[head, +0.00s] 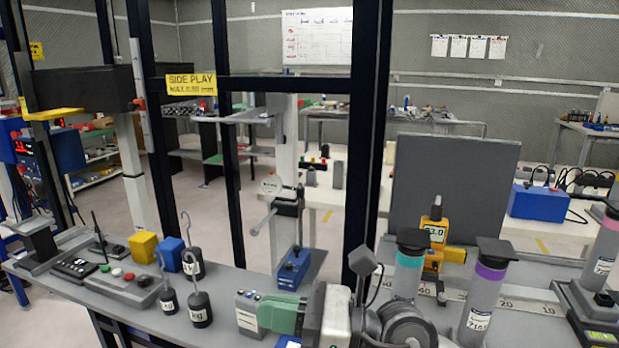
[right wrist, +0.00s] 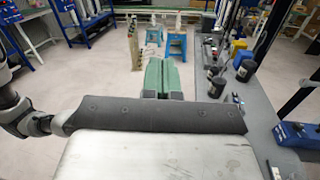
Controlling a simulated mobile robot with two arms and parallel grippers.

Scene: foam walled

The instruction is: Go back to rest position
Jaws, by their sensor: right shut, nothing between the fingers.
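My right gripper (head: 262,313) shows at the bottom middle of the head view, with its green fingers pointing left over the grey bench. In the right wrist view, the two green fingers (right wrist: 163,66) lie side by side, shut, with nothing between them. They are beside the bench edge, over open floor in that view. My left gripper is in neither view.
The grey bench (head: 120,310) holds black weights with hooks (head: 199,309), a yellow block (head: 143,247), a blue block (head: 171,253) and a blue device (head: 294,268). Dark upright posts (head: 366,150) rise close by. Capped grey cylinders (head: 484,300) stand at the right.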

